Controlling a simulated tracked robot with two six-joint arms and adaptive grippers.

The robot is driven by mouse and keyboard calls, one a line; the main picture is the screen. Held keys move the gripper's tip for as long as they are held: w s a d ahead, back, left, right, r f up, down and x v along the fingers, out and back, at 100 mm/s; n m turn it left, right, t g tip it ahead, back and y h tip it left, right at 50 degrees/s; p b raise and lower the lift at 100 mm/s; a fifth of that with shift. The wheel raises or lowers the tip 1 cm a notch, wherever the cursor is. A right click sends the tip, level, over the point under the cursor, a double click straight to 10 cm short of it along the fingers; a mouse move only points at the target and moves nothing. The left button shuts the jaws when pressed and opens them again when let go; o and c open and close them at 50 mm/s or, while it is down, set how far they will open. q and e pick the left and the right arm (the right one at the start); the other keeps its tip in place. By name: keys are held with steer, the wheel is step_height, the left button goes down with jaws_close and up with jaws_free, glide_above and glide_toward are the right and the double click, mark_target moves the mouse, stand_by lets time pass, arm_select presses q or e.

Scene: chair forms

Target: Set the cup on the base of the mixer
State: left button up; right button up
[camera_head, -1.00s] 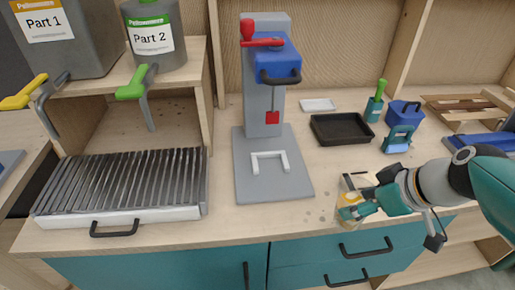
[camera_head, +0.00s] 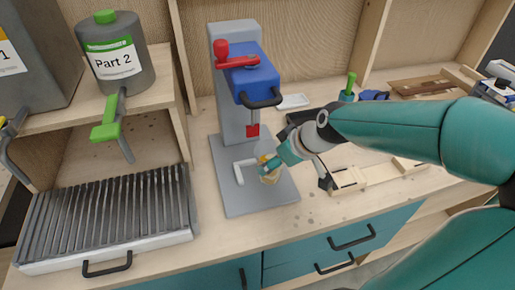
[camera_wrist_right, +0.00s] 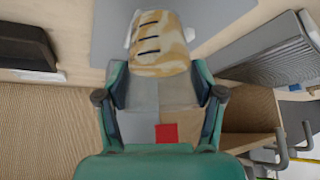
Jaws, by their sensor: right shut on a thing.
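The mixer has a blue head (camera_head: 255,76) with a red lever, a grey column and a flat grey base (camera_head: 235,198). A white bracket (camera_head: 240,172) is on the base. My right gripper (camera_head: 269,165) is over the right part of the base, below the blue head. It is shut on the cup (camera_head: 271,177), which is small and yellowish and largely hidden by the gripper. In the right wrist view the cup (camera_wrist_right: 162,42) shows tan and cream with dark slits, beyond the fingers. Whether it touches the base cannot be told. My left gripper is out of view.
A ribbed grill tray (camera_head: 110,215) stands left of the mixer. The Part 2 container (camera_head: 115,55) with a green tap is on a shelf above it. A dark tray (camera_head: 300,117), partly hidden by my right arm, lies behind right. The front counter strip is clear.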

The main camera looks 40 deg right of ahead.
mark_target(261, 156)
steer(key=w, duration=0.2)
steer(key=w+p, duration=0.1)
steer(key=w, duration=0.2)
steer(key=shift+w+a+p, duration=0.2)
steer(key=shift+w+p, duration=0.1)
steer(key=shift+f, duration=1.8)
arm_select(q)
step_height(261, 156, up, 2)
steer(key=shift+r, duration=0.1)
arm_select(e)
steer(key=o, duration=0.9)
steer(key=shift+c, duration=0.2)
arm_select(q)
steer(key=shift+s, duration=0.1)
arm_select(e)
steer(key=shift+r, duration=0.1)
arm_select(q)
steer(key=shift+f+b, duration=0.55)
steer(key=shift+b, duration=0.1)
arm_select(e)
steer(key=v, duration=1.2)
steer(key=shift+s, duration=0.1)
